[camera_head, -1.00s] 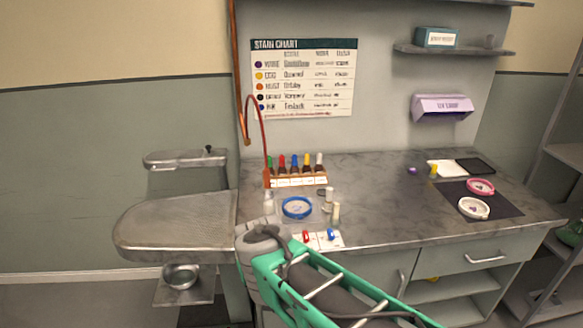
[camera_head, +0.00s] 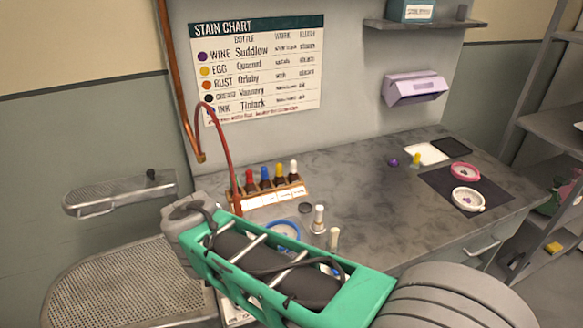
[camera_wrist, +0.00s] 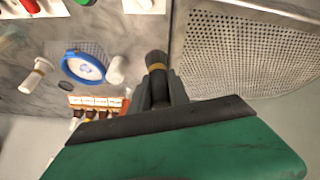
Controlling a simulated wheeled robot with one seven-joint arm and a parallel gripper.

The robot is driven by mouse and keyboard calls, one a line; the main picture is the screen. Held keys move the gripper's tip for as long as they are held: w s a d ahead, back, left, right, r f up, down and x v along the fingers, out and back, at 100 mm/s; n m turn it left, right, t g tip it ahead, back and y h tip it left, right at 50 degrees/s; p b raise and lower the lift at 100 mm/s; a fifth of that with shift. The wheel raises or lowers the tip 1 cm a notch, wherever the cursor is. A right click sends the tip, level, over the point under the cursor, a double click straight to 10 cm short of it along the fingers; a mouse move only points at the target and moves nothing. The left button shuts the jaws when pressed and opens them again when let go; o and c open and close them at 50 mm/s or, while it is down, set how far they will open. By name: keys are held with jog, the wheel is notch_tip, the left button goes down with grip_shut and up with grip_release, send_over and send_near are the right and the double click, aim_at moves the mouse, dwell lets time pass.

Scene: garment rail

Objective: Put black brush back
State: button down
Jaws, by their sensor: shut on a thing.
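In the wrist view a black brush (camera_wrist: 156,62) with a dark tip and a tan band stands between the fingers of my gripper (camera_wrist: 163,88), which is shut on it. The brush is seen above the grey counter, beside the perforated metal board (camera_wrist: 250,50). My arm hides the gripper and the brush in the head view. The wooden bottle rack (camera_head: 272,198) holds several bottles with coloured caps. It shows partly in the wrist view (camera_wrist: 95,102), near the jaws.
A blue-rimmed dish (camera_wrist: 83,66) lies on the counter (camera_head: 365,185) between two pale upright pieces (camera_wrist: 36,75) (camera_wrist: 117,70). A red hose (camera_head: 222,125) hangs by the rack. Pink (camera_head: 465,172) and white (camera_head: 468,199) rings lie on a dark mat.

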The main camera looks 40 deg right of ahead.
jog(key=w+d+r+p, duration=0.1)
jog(key=w+d+p, duration=0.2)
jog(key=w+d, duration=0.35)
jog(key=w+d+r+p, duration=0.2)
jog(key=w+d, duration=0.1)
jog(key=d, duration=0.7)
jog(key=d+f+y+p, duration=0.1)
jog(key=d+f+p, duration=0.25)
jog(key=d, duration=1.55)
jog(key=shift+m, duration=0.4)
jog(key=shift+s+f+b, duration=0.25)
jog(key=shift+f+b, duration=0.3)
jog(key=shift+f, duration=0.45)
jog(key=shift+s+f+b, duration=0.2)
jog(key=shift+f+b, duration=0.3)
jog(key=shift+f, duration=0.45)
jog(key=shift+f+b, duration=0.45)
jog(key=shift+b, duration=0.4)
jog(key=shift+f+b, duration=0.4)
jog(key=shift+f, duration=0.15)
jog(key=c, duration=1.2)
grip_release()
